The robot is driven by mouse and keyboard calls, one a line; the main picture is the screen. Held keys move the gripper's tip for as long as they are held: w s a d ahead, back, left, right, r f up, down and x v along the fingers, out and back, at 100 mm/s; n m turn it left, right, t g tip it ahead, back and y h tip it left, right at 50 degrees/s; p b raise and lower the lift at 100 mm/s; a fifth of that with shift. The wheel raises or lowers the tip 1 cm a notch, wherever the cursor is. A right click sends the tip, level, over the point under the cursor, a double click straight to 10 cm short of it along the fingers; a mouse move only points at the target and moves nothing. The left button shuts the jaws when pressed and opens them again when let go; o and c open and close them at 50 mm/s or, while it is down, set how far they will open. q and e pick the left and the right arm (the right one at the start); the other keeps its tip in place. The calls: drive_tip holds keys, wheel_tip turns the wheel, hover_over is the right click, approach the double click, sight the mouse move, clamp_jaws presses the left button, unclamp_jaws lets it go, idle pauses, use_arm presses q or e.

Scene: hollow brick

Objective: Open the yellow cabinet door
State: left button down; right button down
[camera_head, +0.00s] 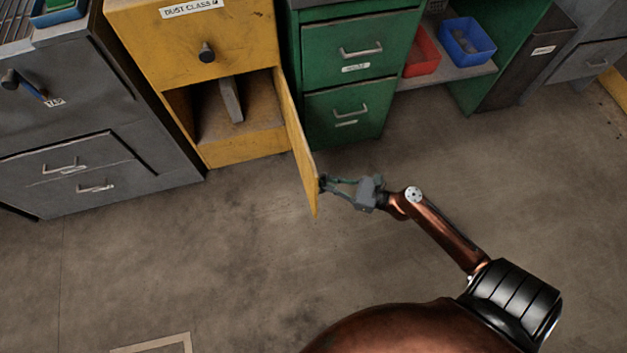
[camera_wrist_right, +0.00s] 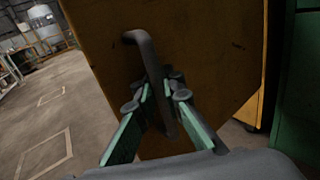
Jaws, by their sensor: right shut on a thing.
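The yellow cabinet (camera_head: 240,50) stands at the upper left of the head view. Its lower door (camera_head: 298,150) is swung wide open, seen nearly edge-on, and the compartment behind it shows a grey upright slab (camera_head: 231,100). My right gripper (camera_head: 325,184) is at the outer face of the door near its free edge. In the right wrist view, the gripper (camera_wrist_right: 163,100) is shut around the dark bar handle (camera_wrist_right: 152,65) on the yellow door (camera_wrist_right: 205,60). My left gripper is not in view.
A grey cabinet (camera_head: 65,110) stands left of the yellow one. A green drawer cabinet (camera_head: 345,80) stands to its right, behind the open door. Red (camera_head: 422,52) and blue (camera_head: 467,42) bins sit on a shelf. The floor (camera_head: 210,250) in front is clear.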

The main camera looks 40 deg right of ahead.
drive_tip(key=shift+s+a+r, duration=0.15)
drive_tip(key=shift+s+a, duration=0.15)
drive_tip(key=shift+a, duration=0.15)
drive_tip(key=c, duration=2.5)
unclamp_jaws()
drive_tip(key=shift+o, duration=0.9)
drive_tip(key=shift+r, duration=0.3)
drive_tip(key=shift+d+f, duration=0.1)
drive_tip(key=shift+w+d, duration=0.1)
drive_tip(key=shift+s+d, duration=0.15)
drive_tip(key=shift+s, duration=0.1)
drive_tip(key=v, duration=1.1)
drive_tip(key=shift+s+d, duration=0.15)
drive_tip(key=shift+s, duration=0.05)
drive_tip(key=shift+f, duration=0.1)
